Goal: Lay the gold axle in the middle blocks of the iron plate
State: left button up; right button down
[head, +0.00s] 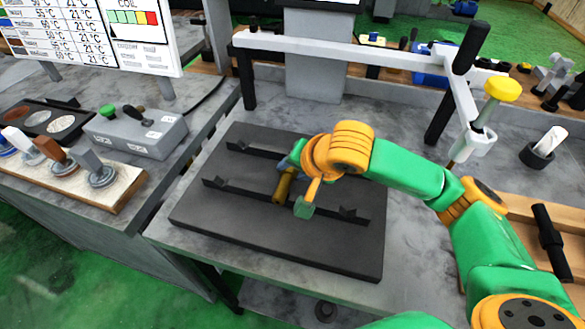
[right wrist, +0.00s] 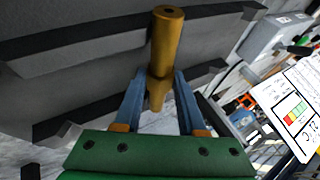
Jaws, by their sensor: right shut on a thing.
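The gold axle (head: 284,186) is over the middle of the dark iron plate (head: 235,240), running across the line of its rails. My right gripper (head: 289,166) is above the plate, mostly hidden behind its own wrist in the head view. In the right wrist view its blue fingers (right wrist: 160,88) are shut on the gold axle (right wrist: 165,42), whose free end extends beyond them. Two dark rails, a front one (head: 240,195) and a back one (head: 240,148), carry small notched blocks. The middle blocks are hidden, and I cannot tell whether the axle touches them. My left gripper is out of view.
A white frame (head: 340,50) on black posts stands behind the plate. A yellow-topped tool (head: 500,90) hangs at its right end. A grey control box (head: 145,132) and a board of stamp-like pieces (head: 115,195) are at the left. Bare tabletop lies right of the plate.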

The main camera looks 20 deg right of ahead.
jog(key=shift+w+d, duration=0.1)
jog(key=shift+w, duration=0.1)
jog(key=shift+c, duration=2)
grip_release()
jog(key=shift+s+r, duration=0.1)
jog(key=shift+s, duration=0.1)
jog(key=v, duration=0.7)
